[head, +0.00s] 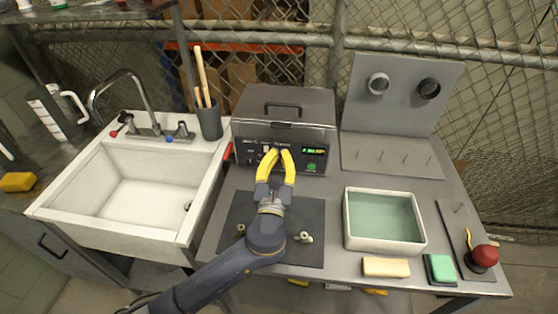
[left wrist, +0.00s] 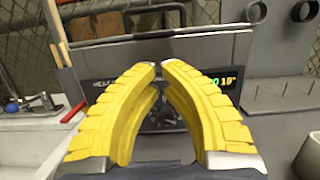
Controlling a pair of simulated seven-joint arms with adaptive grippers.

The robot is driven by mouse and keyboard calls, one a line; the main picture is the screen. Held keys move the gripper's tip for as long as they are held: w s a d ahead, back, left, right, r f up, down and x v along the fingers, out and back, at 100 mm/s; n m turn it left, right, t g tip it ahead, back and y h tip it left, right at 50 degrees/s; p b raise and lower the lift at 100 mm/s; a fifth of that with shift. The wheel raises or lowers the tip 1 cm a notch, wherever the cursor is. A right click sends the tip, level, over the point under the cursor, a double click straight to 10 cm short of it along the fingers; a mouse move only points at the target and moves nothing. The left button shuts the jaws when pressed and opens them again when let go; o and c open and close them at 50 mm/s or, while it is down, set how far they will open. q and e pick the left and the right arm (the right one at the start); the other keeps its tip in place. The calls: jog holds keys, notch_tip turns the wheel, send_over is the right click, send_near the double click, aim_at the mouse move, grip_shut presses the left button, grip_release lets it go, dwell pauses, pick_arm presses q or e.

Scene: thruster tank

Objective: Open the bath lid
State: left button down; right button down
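The bath (head: 270,135) is a grey box at the back of the bench, with a front panel of dials and a green-lit display (head: 314,150). Its flat grey lid (head: 255,98) is down, with a dark bar handle (head: 283,106) on top. The lid handle also shows at the top of the left wrist view (left wrist: 160,10). My left gripper (head: 279,151) has yellow fingers pointing at the front panel, below the lid. Its fingertips (left wrist: 160,66) are a narrow gap apart with nothing between them. My right gripper is out of view.
A white sink (head: 130,190) with a tap and a grey cup (head: 209,122) of sticks stand left. A pegged grey panel stand (head: 395,155) is right of the bath. A green-filled tray (head: 384,218), sponges and a red-knobbed tool (head: 485,256) lie front right. Small fittings lie on a dark mat (head: 310,215).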

aim_at(283, 131)
pick_arm(q)
jog(key=shift+x, duration=3.25)
jog(key=shift+s+r, duration=0.1)
jog(key=shift+r, duration=0.05)
